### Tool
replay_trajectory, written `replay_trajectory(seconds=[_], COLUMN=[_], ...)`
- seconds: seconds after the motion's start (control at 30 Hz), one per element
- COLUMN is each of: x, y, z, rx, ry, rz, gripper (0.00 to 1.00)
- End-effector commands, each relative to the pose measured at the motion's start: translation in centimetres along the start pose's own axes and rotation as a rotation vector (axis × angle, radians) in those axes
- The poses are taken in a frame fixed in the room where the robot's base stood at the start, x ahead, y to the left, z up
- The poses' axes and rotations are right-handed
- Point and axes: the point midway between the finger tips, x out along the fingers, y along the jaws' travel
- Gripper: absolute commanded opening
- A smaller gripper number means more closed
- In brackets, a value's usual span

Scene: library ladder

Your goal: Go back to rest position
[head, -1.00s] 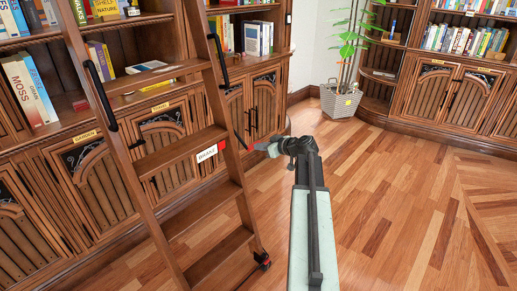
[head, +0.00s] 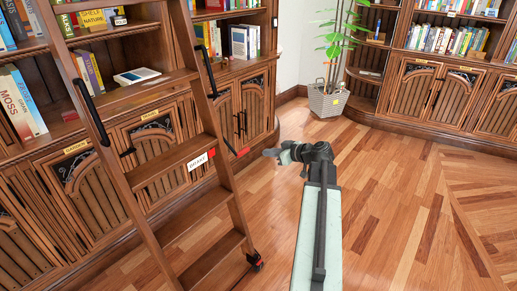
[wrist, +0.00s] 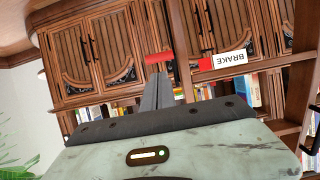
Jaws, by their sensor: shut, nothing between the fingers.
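My gripper (head: 270,153) is in the middle of the head view, at the end of my arm, over the wooden floor. It is shut and empty. It is apart from the wooden ladder (head: 185,157), whose side rail stands to its left. In the wrist view the closed fingers (wrist: 157,92) point towards the ladder and shelves, which look upside down. A white BRAKE label (head: 198,161) with a red end is on the ladder; it also shows in the wrist view (wrist: 230,58). A red piece (wrist: 159,58) appears just beyond the fingertips there.
Wooden bookcases with carved cabinet doors (head: 155,130) stand behind the ladder. More cabinets (head: 445,92) stand at the right back. A potted plant (head: 328,101) is in the corner. The wooden floor (head: 400,200) to the right is clear.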

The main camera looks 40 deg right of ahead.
Motion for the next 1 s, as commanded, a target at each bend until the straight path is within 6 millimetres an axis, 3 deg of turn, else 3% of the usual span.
replay_trajectory(seconds=[0.2, 0.73, 0.87, 0.97, 1.0], x=[-1.4, -0.8, 3.4, 8.2, 10.0], y=[-0.1, -0.6, -5.1, -11.9, -15.1], z=[0.3, 0.1, -1.8, -3.8, -4.3], rx=[-0.001, -0.006, -0.042, -0.092, -0.122], ry=[0.000, 0.000, 0.000, -0.004, -0.017], rz=[-0.001, -0.012, -0.095, -0.204, -0.248], gripper=[0.00, 0.00, 0.00, 0.00, 0.00])
